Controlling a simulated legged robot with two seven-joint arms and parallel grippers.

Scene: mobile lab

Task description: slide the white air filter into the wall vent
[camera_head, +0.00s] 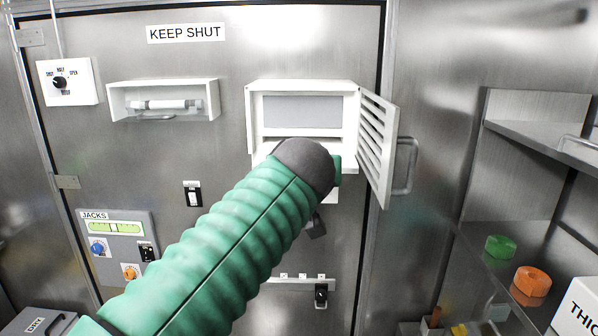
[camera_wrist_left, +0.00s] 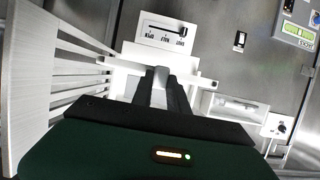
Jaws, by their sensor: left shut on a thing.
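The wall vent (camera_head: 252,110) is a white box on the steel door, with its slatted flap (camera_head: 377,150) swung open to the right. A grey panel (camera_head: 303,111) shows inside; I cannot tell whether it is the filter or the back of the vent. My left arm reaches up to the vent's lower front, and its dark wrist hides the fingers in the head view. In the wrist view my left gripper (camera_wrist_left: 161,84) is shut on a pale part of the white air filter (camera_wrist_left: 160,76). Most of the filter is hidden, and how far it sits inside is unclear. My right gripper is out of view.
The open flap (camera_wrist_left: 45,85) stands close beside my left gripper in the wrist view. A white slider panel (camera_wrist_left: 165,32) is just below the vent. A door handle (camera_head: 405,166) lies right of the flap. A shelf (camera_head: 540,125) stands at the right.

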